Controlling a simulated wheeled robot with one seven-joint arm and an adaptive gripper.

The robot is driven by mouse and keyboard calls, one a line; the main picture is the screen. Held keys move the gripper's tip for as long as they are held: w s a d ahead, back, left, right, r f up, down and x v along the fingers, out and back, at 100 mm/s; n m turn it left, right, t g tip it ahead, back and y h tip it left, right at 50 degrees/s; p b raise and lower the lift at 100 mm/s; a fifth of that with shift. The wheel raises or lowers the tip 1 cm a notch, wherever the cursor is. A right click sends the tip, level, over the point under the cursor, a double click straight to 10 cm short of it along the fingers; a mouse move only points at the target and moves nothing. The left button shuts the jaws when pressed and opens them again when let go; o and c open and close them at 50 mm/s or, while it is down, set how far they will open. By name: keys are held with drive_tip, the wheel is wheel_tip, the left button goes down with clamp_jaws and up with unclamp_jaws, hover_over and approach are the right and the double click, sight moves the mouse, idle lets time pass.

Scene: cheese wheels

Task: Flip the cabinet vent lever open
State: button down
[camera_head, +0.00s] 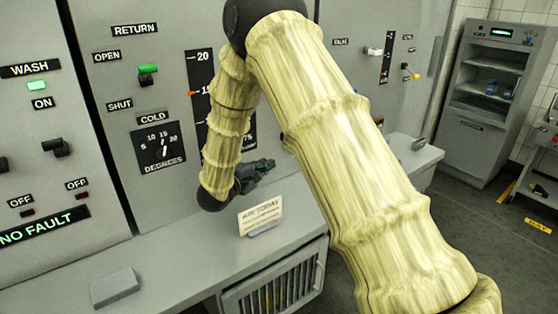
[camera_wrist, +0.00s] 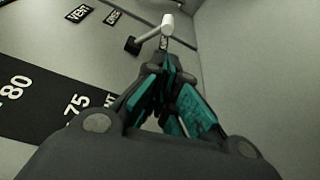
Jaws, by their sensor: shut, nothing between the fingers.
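The vent lever (camera_wrist: 153,33) shows in the wrist view, on the grey panel beside the VENT label (camera_wrist: 78,14). It has a pale arm with a white end at upper right and a dark block at lower left. In the head view my gripper (camera_head: 264,166) is low by the cabinet front. I cannot make out the vent lever there; my arm covers part of that panel.
A grey counter (camera_head: 60,280) runs below the panels, holding a small sign card (camera_head: 260,215) near my gripper and a grey block (camera_head: 114,288). A RETURN lever (camera_head: 148,75) and a COLD dial (camera_head: 160,145) are to the left. A shelved unit (camera_head: 490,100) stands at right.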

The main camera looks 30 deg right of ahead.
idle(0.3)
drive_tip(key=shift+f, duration=0.1)
drive_tip(key=p+x, duration=0.2)
drive_tip(key=x, duration=0.8)
drive_tip(key=shift+s+r+n+p, duration=0.3)
drive_tip(key=shift+n+p, duration=0.3)
drive_tip(key=shift+p, duration=1.05)
drive_tip(key=shift+n+g+y, duration=0.4)
drive_tip(key=shift+n+g, duration=0.1)
drive_tip(key=shift+n, duration=0.3)
drive_tip(key=r+p, duration=0.2)
drive_tip(key=p, duration=0.2)
drive_tip(key=s+r+p, duration=0.1)
drive_tip(key=p, duration=0.3)
drive_tip(key=shift+s+d+r+p, duration=0.15)
drive_tip(key=shift+s+r+p, duration=0.05)
drive_tip(key=shift+r+p, duration=0.2)
drive_tip(key=shift+r, duration=0.15)
drive_tip(key=shift+p, duration=0.35)
